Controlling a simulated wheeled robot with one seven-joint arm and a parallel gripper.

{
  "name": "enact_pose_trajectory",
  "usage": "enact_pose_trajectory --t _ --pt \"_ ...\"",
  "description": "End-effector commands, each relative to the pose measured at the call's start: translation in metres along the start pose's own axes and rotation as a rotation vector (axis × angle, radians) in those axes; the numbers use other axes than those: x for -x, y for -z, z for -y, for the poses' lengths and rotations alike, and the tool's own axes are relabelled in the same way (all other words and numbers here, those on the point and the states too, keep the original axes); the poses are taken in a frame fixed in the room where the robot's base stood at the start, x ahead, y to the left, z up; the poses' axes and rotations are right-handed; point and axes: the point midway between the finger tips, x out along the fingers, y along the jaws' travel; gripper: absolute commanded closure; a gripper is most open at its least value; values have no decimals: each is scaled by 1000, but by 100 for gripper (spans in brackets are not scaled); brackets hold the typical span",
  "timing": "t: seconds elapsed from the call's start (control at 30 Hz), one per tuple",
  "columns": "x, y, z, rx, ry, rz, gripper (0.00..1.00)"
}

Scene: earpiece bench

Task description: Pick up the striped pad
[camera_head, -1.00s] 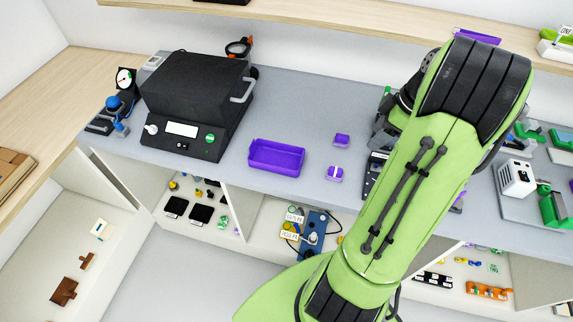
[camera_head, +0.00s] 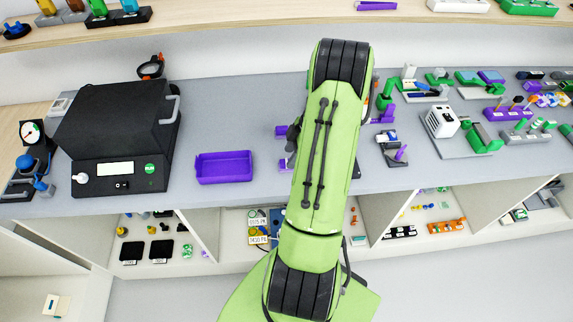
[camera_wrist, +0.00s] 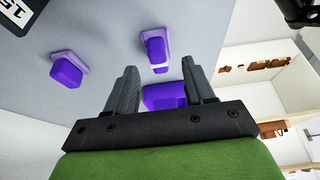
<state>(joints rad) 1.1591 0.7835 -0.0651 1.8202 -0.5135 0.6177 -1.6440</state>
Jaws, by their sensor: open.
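The striped pad (camera_wrist: 155,48), a small purple block with a white band on a purple base, lies on the grey bench in the wrist view. My gripper (camera_wrist: 158,66) is open, with the pad ahead of its fingertips and nothing held. A second purple piece (camera_wrist: 67,72) without a visible stripe lies to its left. Another purple thing (camera_wrist: 165,96) shows between the fingers, partly hidden; I cannot tell what it is. In the head view my arm covers the gripper and partly hides the small purple pieces.
A purple tray (camera_head: 225,168) and a black machine (camera_head: 118,135) stand left on the bench (camera_head: 225,110). A white box (camera_head: 443,121) and several green and purple parts stand right. A wooden shelf (camera_head: 220,32) runs above the bench; open cubbies lie below.

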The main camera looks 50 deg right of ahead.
Motion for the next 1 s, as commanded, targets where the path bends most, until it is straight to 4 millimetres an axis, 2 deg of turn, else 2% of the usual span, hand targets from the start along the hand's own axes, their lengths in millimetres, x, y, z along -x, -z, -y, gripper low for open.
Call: enact_pose_trajectory --t 0.13,0.37,0.47,0.73,1.0 --pt "-24 0 0 0 2 -1 47" --pt "-29 0 -1 0 0 -1 47" --pt "-29 0 -1 0 0 -1 59" --pt "-28 0 -1 0 0 -1 100" --pt "-26 1 -1 1 -1 0 100"
